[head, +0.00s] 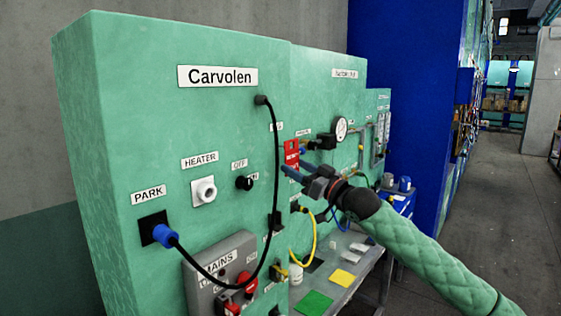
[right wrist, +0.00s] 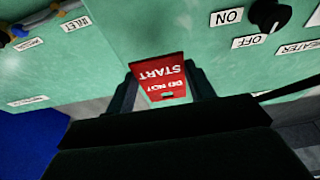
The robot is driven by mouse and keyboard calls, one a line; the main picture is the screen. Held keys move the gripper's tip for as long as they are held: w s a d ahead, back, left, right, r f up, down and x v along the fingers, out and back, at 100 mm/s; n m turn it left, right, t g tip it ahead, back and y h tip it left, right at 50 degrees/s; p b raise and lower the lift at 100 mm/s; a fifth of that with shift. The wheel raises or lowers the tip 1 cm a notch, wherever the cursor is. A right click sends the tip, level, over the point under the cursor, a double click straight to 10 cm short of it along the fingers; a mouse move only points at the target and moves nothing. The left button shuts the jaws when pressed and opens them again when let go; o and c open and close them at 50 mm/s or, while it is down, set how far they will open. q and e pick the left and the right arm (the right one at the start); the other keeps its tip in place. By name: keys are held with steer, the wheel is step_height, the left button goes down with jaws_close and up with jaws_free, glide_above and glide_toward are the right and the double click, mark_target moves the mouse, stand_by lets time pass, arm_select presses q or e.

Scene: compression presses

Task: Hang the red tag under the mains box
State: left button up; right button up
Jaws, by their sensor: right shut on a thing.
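The red tag (head: 291,148) with white lettering is at the green cabinet's front, right of the black cable. My right gripper (head: 288,170) is shut on it. In the right wrist view the tag (right wrist: 158,75) sits between the two fingers (right wrist: 163,92) and reads "DO NOT START" upside down. Whether it touches the panel or a hook behind it, I cannot tell. The grey mains box (head: 197,287) is low on the cabinet, left of and below the gripper, with red knobs and a cable across its front. Its underside is outside the picture. My left gripper is not in view.
A black cable (head: 277,175) loops from an upper socket past the mains box to a blue plug (head: 165,236) at PARK. A yellow hose (head: 312,245) hangs below my right gripper. A bench (head: 342,292) with coloured cards stands at the cabinet's foot. The aisle (head: 490,215) at right is clear.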

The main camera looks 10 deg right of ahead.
steer(key=shift+s+d, duration=0.4)
steer(key=shift+s, duration=0.15)
steer(key=shift+s+d, duration=0.45)
steer(key=shift+s, duration=0.05)
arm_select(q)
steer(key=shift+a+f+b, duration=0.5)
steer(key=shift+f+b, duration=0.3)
arm_select(e)
steer(key=s+d, duration=0.2)
steer(key=s, duration=0.1)
steer(key=shift+s+d, duration=0.1)
steer(key=shift+d, duration=0.15)
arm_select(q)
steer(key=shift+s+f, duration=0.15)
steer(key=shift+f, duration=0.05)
arm_select(e)
steer(key=shift+f, duration=0.2)
stand_by(0.4)
